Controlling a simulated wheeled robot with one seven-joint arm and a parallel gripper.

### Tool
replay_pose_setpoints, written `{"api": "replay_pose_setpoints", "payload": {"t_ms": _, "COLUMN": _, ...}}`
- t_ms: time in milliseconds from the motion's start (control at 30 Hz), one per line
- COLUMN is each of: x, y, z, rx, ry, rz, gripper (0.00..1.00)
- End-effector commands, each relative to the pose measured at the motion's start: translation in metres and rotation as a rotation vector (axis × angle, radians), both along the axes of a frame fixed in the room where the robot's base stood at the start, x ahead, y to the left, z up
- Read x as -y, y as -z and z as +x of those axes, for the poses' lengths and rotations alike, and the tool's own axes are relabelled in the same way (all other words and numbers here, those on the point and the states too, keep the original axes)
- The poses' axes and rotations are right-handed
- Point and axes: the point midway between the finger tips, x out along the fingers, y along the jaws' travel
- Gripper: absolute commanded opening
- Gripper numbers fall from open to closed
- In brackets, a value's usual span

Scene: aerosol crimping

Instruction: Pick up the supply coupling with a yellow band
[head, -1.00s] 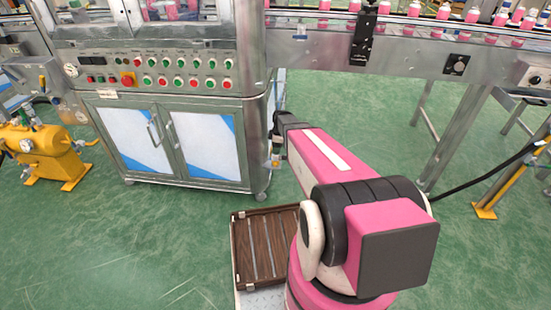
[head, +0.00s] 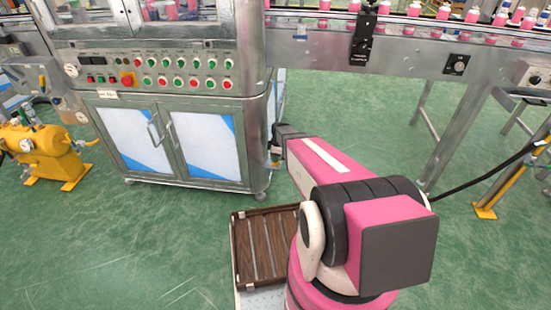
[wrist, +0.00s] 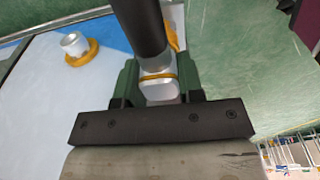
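The wrist view shows a silver coupling with a yellow band (wrist: 158,78) between the two dark green fingers of my gripper (wrist: 160,83). The fingers sit close against its two sides with no clear gap, so my gripper looks shut on it. A thick black tube (wrist: 140,25) runs across the upper part of the view and hides part of the coupling's far end. More yellow shows behind the tube. In the head view, my gripper is beside the right side of the steel cabinet (head: 255,150), and the coupling is mostly hidden.
A silver stub with a yellow ring (wrist: 75,46) stands on the white and blue panel left of my gripper. A brown slatted tray (head: 262,245) lies near my base. The conveyor (head: 420,45) runs at the upper right. Green floor (head: 340,110) is open below it.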

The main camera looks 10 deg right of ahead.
Motion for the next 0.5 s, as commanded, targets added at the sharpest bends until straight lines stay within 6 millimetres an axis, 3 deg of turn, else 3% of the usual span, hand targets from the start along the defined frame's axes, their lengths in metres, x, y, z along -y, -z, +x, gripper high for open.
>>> {"api": "replay_pose_setpoints", "payload": {"t_ms": 100, "x": 0.0001, "y": -0.0002, "z": -0.0001, "rx": 0.000, "ry": 0.000, "rz": 0.000, "gripper": 0.00}}
{"api": "replay_pose_setpoints", "payload": {"t_ms": 500, "x": 0.0039, "y": -0.0081, "z": -0.0019, "rx": 0.000, "ry": 0.001, "rz": 0.000, "gripper": 0.00}}
